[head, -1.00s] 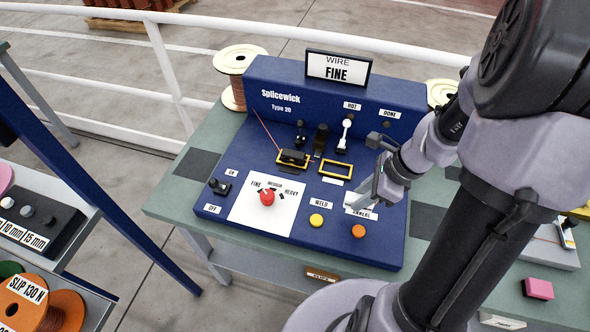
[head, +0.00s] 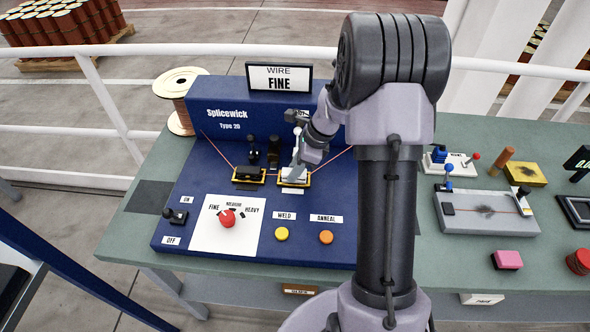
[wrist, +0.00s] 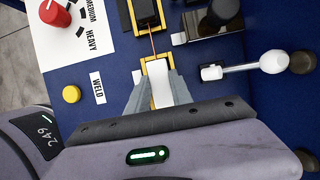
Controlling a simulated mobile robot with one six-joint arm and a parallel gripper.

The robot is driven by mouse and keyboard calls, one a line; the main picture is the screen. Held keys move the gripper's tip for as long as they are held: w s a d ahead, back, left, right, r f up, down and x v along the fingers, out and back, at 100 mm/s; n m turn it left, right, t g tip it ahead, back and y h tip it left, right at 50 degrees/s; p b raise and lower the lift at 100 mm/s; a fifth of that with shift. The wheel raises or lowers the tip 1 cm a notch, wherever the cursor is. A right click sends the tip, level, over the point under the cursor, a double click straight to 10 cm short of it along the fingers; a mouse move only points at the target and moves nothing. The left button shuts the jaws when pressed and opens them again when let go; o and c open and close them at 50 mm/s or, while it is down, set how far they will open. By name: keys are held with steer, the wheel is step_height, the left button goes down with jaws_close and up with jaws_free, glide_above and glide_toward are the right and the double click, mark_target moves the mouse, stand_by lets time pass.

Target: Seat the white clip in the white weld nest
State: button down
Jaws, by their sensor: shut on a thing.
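My gripper (head: 297,170) is shut on the white clip (wrist: 161,92), a pale block between its two fingers in the wrist view. In the head view, the white clip (head: 293,176) is at the white weld nest, the right-hand yellow frame (head: 283,184). In the wrist view, the yellow frame (wrist: 146,66) shows around the clip's far end; the fingers cover the rest. I cannot tell whether the clip is fully down. The black clip (head: 248,173) sits in the left-hand yellow frame. A thin wire runs between the two clips.
The blue Splicewick panel carries a white-topped lever (wrist: 270,62) close beside the gripper. The red knob (head: 227,218), yellow weld button (head: 282,234) and orange anneal button (head: 326,237) stand in front. Another wire slants up right from the white clip's nest.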

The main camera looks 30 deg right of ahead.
steer(key=shift+f, duration=0.15)
steer(key=c, duration=1.1)
jaws_free()
steer(key=shift+c, duration=0.2)
